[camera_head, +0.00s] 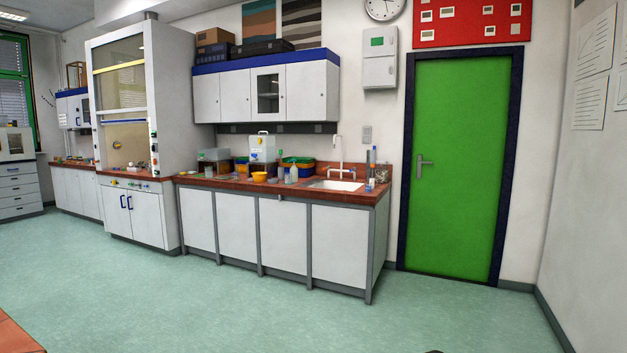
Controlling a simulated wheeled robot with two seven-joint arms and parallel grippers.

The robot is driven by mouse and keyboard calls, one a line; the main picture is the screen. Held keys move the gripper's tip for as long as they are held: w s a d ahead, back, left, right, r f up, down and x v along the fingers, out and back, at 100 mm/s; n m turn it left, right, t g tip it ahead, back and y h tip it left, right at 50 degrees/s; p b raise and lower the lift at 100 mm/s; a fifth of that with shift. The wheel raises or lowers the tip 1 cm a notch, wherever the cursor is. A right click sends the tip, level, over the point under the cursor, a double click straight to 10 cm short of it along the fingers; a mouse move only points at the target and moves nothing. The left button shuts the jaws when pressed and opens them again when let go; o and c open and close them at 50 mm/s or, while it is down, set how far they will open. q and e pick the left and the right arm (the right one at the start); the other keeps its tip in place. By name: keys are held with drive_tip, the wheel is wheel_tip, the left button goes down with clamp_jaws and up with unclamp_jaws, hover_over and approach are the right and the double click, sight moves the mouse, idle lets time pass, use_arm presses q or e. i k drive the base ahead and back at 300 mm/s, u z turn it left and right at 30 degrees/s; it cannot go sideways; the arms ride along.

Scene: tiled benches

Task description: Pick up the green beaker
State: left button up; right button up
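I cannot make out a green beaker for certain. Several small vessels stand on the red-tiled bench (290,187) along the back wall, too small at this distance to tell apart. Neither of my grippers is in view.
A sink with a white tap (338,160) is at the bench's right end. A fume hood (124,95) stands left of the bench, and a green door (455,165) right of it. Open floor (200,300) lies in front. A red-tiled corner (14,338) shows at lower left.

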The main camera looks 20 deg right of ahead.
sight(209, 170)
drive_tip(key=u, duration=0.15)
drive_tip(key=i, duration=4.15)
drive_tip(key=u, duration=0.6)
drive_tip(key=i, duration=3.75)
drive_tip(key=z, duration=0.9)
